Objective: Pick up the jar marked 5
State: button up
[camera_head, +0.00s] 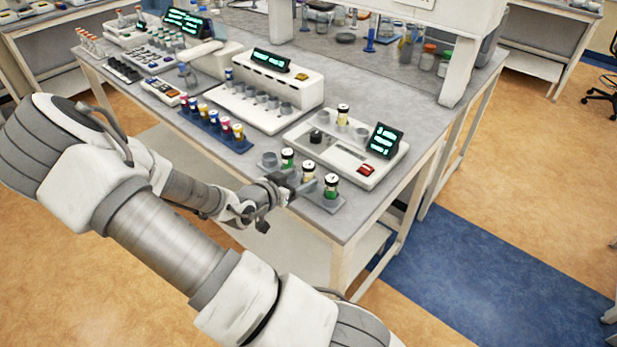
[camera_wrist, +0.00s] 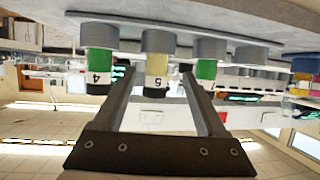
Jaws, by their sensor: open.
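The jar marked 5 (camera_wrist: 157,68) is cream with a dark lid and shows upside down in the wrist view, between my two fingers. In the head view the cream jar (camera_head: 308,172) stands in the middle of the grey rack (camera_head: 326,204). My gripper (camera_head: 291,184) is open at the rack's front side; its fingers (camera_wrist: 157,76) lie either side of the jar with gaps. The green jar marked 4 (camera_wrist: 98,68) is left of it in the wrist view, and another green jar (camera_wrist: 206,62) is right. Whether a finger touches a neighbouring jar, I cannot tell.
An empty grey holder (camera_head: 269,160) sits at the rack's left end. Behind the rack is a white device (camera_head: 345,150) with a dark screen (camera_head: 385,140) and a jar (camera_head: 342,115) on it. A blue rack (camera_head: 215,133) of colored jars stands left. The bench edge is close in front.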

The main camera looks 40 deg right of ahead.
jog(key=shift+s+x, duration=0.15)
jog(key=shift+x, duration=1.55)
jog(key=shift+s+x, duration=0.1)
jog(key=shift+x, duration=1.65)
grip_shut()
